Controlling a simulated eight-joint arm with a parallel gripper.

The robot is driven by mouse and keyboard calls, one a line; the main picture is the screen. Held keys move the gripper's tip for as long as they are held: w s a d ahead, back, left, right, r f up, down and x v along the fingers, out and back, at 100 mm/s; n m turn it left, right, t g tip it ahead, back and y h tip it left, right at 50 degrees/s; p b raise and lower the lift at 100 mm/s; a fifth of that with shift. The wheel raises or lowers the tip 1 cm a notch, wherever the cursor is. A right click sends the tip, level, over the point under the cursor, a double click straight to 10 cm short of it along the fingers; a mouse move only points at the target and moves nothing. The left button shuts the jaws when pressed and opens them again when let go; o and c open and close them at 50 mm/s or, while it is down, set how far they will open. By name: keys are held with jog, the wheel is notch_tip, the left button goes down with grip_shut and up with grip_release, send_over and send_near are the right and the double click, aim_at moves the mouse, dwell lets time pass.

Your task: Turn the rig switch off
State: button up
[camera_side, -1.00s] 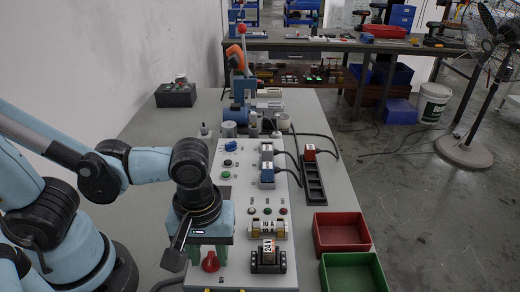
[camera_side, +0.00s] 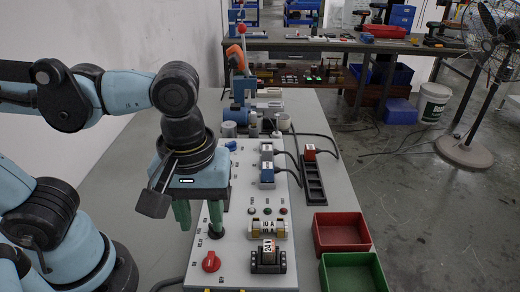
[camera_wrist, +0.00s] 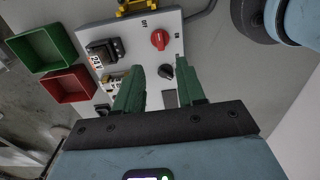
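A red rotary knob (camera_side: 211,262) with a pale mark sits at the front left of the grey panel (camera_side: 232,272). In the wrist view the red knob (camera_wrist: 160,40) is ahead of my fingertips, clear of both. A black knob (camera_wrist: 166,71) shows between the fingertips in that view.
A block marked 24V (camera_side: 268,257) and a metal-ended module (camera_side: 267,229) stand right of the red knob. A red bin (camera_side: 340,248) and a green bin (camera_side: 352,286) lie further right. Blue and red plugs with cables stand behind. The tabletop left of the panel is clear.

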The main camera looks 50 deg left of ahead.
jog(key=shift+r, duration=1.15)
jog(key=w+a+f+m+t, duration=0.3)
jog(key=w+a+m+t, duration=0.4)
jog(key=w+a+m, duration=0.2)
jog(key=w+a, duration=0.2)
jog(key=a, duration=0.2)
jog(key=shift+f, duration=0.25)
